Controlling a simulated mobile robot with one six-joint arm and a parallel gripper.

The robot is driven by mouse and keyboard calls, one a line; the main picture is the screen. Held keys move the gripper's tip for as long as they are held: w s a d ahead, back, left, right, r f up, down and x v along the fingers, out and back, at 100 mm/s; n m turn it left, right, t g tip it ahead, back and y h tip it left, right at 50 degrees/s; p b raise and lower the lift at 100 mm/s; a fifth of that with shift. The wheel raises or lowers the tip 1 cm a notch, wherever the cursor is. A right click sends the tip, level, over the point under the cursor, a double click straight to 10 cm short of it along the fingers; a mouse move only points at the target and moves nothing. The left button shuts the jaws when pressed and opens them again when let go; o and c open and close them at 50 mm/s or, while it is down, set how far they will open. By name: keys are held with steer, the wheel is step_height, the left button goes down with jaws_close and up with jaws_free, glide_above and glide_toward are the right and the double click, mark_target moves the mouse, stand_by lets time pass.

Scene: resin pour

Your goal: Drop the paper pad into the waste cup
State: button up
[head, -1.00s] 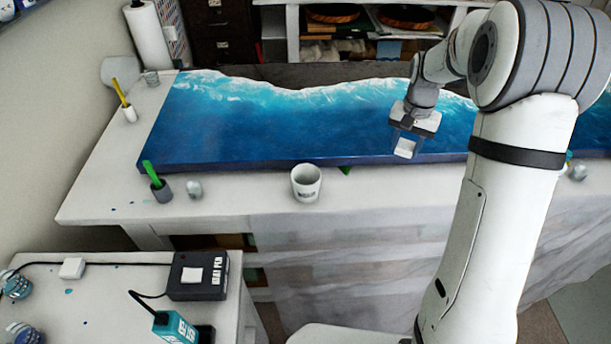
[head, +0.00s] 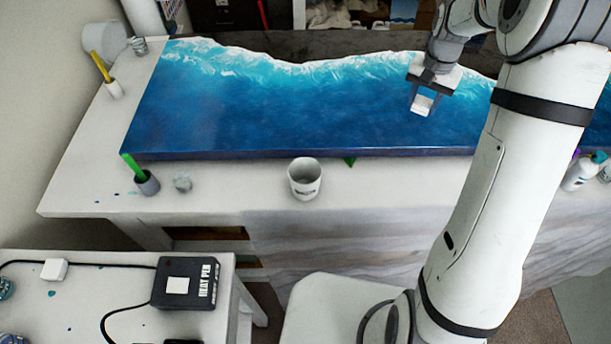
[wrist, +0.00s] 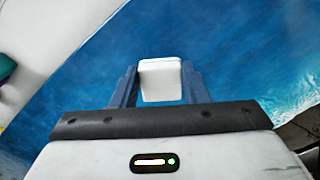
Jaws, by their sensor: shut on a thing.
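My gripper (head: 421,96) is shut on a small white paper pad (head: 422,105), held over the right part of the blue resin slab. In the wrist view the pad (wrist: 160,80) sits between the two dark fingers of my gripper (wrist: 158,88), with blue resin behind it. The waste cup (head: 305,182) is a white cup with dark print, upright on the white table in front of the slab's front edge. It stands to the left of my gripper and nearer the camera. The cup is not clearly in the wrist view.
The blue resin slab (head: 290,105) fills most of the table. Bottles (head: 580,172) stand at the right. A heat pen box (head: 188,284) sits on the nearer bench.

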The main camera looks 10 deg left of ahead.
steer(key=shift+a, duration=0.25)
steer(key=s+a+r+n+p, duration=0.2)
steer(key=s+a+r+n, duration=0.2)
steer(key=s+a+n, duration=0.55)
steer(key=s+a+r+n+p, duration=0.3)
steer(key=s+a+r+n, duration=0.25)
steer(key=s+a, duration=0.7)
step_height(320, 180, down, 7)
steer(key=b, duration=0.4)
steer(key=shift+w+a+r+b, duration=0.2)
steer(key=shift+a+b, duration=0.05)
steer(key=shift+b, duration=0.1)
steer(key=o, duration=1)
steer(key=shift+o, duration=0.2)
step_height(320, 180, up, 8)
steer(key=shift+b, duration=0.4)
